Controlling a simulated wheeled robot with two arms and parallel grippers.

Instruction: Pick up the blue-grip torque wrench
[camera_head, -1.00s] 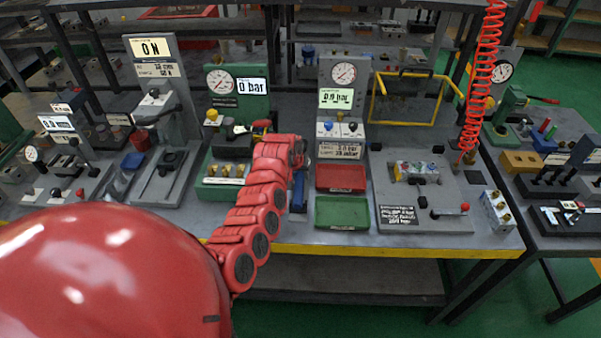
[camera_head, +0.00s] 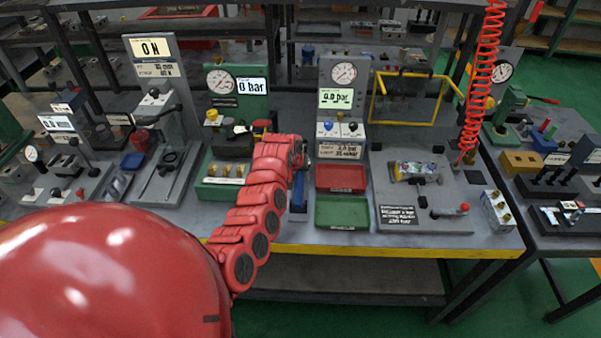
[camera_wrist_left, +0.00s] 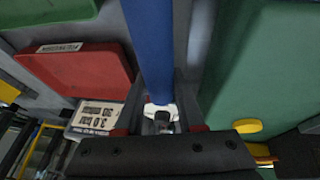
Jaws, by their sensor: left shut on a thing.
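The torque wrench has a blue grip (camera_head: 299,188) that lies along the table, just left of the red and green trays. In the left wrist view the blue grip (camera_wrist_left: 149,50) runs from the top edge down between my fingers, with a bright metal part below it. My left gripper (camera_head: 299,160) reaches over the wrench from the left in the head view, and my red arm hides part of it. In the left wrist view the left gripper (camera_wrist_left: 160,118) is shut on the wrench. I cannot tell whether the wrench is clear of the table. My right gripper is not in view.
A red tray (camera_head: 341,178) and a green tray (camera_head: 342,212) are close to the right of the wrench. A green-based gauge stand (camera_head: 219,188) is close on the left. A panel with a dial (camera_head: 343,73) stands behind. The yellow table edge (camera_head: 400,252) is in front.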

